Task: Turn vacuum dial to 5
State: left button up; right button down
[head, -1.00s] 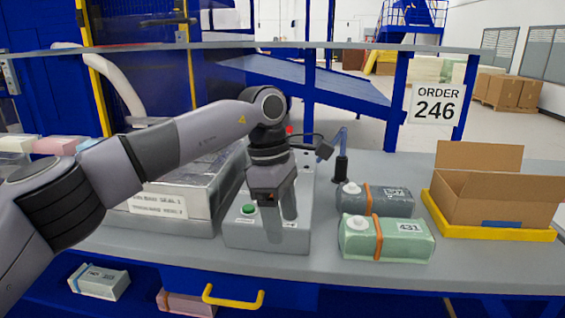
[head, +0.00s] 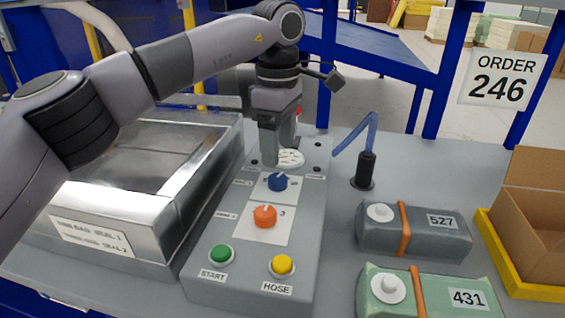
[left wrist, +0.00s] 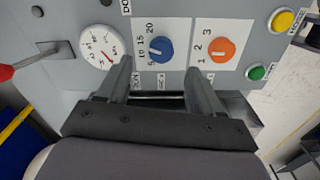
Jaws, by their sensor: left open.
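The blue dial (head: 277,182) sits on the grey control box (head: 215,285). In the left wrist view the blue dial (left wrist: 160,50) has 5, 10, 15 and 20 printed around one side; its exact setting is too small to read. My left gripper (head: 281,156) is open and empty, pointing down over the far part of the box, just behind the dial. In the left wrist view the fingertips (left wrist: 159,68) lie to either side of the dial, apart from it. A white round gauge (head: 290,158) is partly hidden behind the fingers. My right gripper is not in view.
An orange dial (head: 265,216) marked 1 to 3 is close to the blue one. Green start (head: 221,255) and yellow hose (head: 282,265) buttons sit in front. A metal chamber (head: 190,200) stands left; a blue hose fitting (head: 365,170) and two packs (head: 430,245) stand right.

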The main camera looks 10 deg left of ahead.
aim_at(279, 177)
pick_arm(q)
notch_tip(279, 177, down, 7)
jog(key=shift+s+r, duration=0.15)
jog(key=c, duration=1.1)
